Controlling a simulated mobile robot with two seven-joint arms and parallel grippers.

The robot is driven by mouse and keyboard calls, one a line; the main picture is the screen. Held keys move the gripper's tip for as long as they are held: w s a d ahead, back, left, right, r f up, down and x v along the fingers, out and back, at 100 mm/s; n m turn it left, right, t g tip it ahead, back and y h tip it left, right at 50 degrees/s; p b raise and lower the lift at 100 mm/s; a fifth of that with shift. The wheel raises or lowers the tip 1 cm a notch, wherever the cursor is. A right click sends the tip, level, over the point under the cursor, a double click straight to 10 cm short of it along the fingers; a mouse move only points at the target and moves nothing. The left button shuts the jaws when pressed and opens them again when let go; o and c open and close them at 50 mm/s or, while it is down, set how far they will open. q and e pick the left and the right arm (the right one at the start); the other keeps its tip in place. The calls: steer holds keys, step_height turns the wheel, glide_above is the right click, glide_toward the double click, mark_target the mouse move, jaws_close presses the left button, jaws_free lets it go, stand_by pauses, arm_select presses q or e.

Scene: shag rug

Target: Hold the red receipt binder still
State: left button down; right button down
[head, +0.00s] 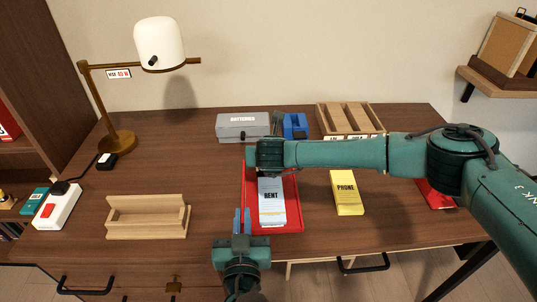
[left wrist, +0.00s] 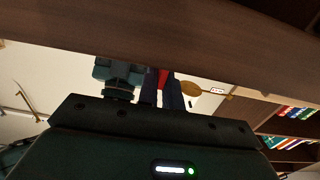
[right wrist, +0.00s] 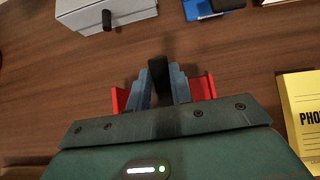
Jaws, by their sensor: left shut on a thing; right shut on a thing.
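The red receipt binder (head: 291,222) lies on the desk, with a white and blue stack marked RENT (head: 271,201) on it. My left gripper (head: 242,220) is at the binder's front left edge, shut on it; a strip of red shows between its fingers in the left wrist view (left wrist: 163,78). My right gripper (right wrist: 159,72) is at the binder's back end, shut on a black upright part (right wrist: 158,76). Red binder parts show on both sides of its fingers (right wrist: 203,88). In the head view my right arm and wrist hide the binder's back part.
A grey BATTERIES box (head: 243,127), a blue object (head: 295,125) and a wooden sorter (head: 350,117) stand behind. A yellow PHONE pad (head: 347,193) lies to the right, a wooden holder (head: 147,218) to the left. The lamp (head: 117,140) stands back left. Desk between holder and binder is clear.

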steer(key=shift+s+f+t, duration=0.15)
steer(key=shift+s+t, duration=0.1)
steer(key=shift+t, duration=0.25)
steer(key=shift+s+a+t, duration=0.4)
steer(key=shift+a+t, duration=0.25)
steer(key=shift+t, duration=0.05)
steer(key=shift+s+d+f+t, duration=0.2)
steer(key=shift+s+f+t, duration=0.15)
steer(key=shift+t, duration=0.35)
steer(key=shift+r, duration=0.1)
steer(key=shift+w+d+r+t, duration=0.1)
steer(key=shift+d+t, duration=0.25)
steer(key=shift+t, duration=0.05)
steer(key=c, duration=1.6)
jaws_free()
steer(key=o, duration=0.4)
steer(key=shift+w+d+r, duration=0.1)
steer(key=shift+w+r, duration=0.05)
steer(key=shift+c, duration=0.2)
steer(key=v, duration=1.2)
